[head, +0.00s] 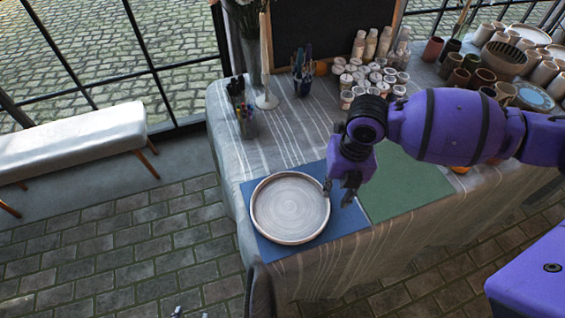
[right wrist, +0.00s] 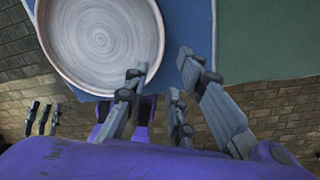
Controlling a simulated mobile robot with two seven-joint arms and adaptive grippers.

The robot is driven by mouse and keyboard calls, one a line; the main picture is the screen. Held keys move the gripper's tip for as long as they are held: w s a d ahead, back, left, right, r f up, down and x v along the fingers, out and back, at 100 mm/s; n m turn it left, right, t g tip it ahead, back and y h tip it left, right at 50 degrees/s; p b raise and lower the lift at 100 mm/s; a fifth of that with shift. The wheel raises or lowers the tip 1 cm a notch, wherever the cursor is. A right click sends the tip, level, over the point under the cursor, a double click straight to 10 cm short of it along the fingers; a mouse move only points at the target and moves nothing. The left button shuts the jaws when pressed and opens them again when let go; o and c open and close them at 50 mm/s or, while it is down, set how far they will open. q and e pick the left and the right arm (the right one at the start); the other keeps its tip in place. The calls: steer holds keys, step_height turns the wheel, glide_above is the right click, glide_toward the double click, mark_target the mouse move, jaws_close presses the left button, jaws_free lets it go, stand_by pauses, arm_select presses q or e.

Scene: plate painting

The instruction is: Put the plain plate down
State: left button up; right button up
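The plain plate (head: 290,208) is round and pale with a brownish raised rim. It lies flat on the blue mat (head: 347,218) and shows no painting. My right gripper (head: 340,190) is at the plate's right rim. In the right wrist view its fingers (right wrist: 163,62) are spread, one overlapping the rim of the plate (right wrist: 98,40) and the other outside it over the blue mat. I see no grip on the rim. My left gripper (right wrist: 42,118) is away from the plate, over the floor, its fingers apart; only its tips show at the head view's bottom edge.
A green mat (head: 405,185) lies right of the blue one. Paint jars (head: 372,78), brush cups (head: 303,85), a candlestick (head: 266,98) and several pots (head: 458,78) stand farther back. The table's front edge is close to the plate. A bench (head: 75,143) stands at left.

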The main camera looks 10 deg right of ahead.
steer(key=shift+d+r, duration=0.15)
steer(key=shift+r, duration=2.15)
steer(key=shift+s, duration=0.1)
